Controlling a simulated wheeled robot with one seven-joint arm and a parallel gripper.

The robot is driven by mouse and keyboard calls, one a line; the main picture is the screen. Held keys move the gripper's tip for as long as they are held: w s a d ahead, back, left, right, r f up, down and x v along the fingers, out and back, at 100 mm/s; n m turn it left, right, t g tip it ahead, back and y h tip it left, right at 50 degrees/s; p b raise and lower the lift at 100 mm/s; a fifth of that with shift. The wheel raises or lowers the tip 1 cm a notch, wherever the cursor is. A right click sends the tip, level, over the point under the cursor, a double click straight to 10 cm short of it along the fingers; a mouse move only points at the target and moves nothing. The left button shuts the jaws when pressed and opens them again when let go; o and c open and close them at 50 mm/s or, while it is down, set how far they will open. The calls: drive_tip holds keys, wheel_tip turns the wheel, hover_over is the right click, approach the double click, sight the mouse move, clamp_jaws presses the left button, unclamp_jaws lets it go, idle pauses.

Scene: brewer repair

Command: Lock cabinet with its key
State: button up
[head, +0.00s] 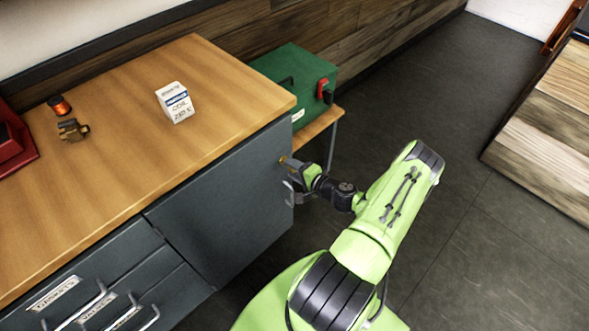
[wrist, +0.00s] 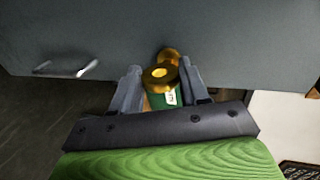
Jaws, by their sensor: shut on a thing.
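The grey cabinet door (head: 225,205) is closed below the wooden worktop, and it also fills the upper part of the wrist view (wrist: 100,25). A round brass lock (wrist: 168,55) sits on the door in the wrist view. My gripper (head: 287,168) is at the door's right side, near its handle. In the wrist view, my gripper (wrist: 160,84) is shut on the brass key (wrist: 160,76), whose round bow shows between the fingers. The key lies in line with the lock and overlaps it; I cannot tell how deep it is inserted.
A metal handle (wrist: 66,70) sticks out from the door left of my gripper. A white box (head: 175,103), a brass part (head: 72,130) and a copper spool (head: 59,106) stand on the worktop (head: 130,190).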

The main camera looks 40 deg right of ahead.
drive_tip(key=o, duration=1.1)
drive_tip(key=shift+c, duration=0.2)
drive_tip(key=p+v, duration=0.3)
drive_tip(key=v, duration=1.2)
drive_tip(key=shift+s, duration=0.35)
drive_tip(key=shift+r, duration=0.1)
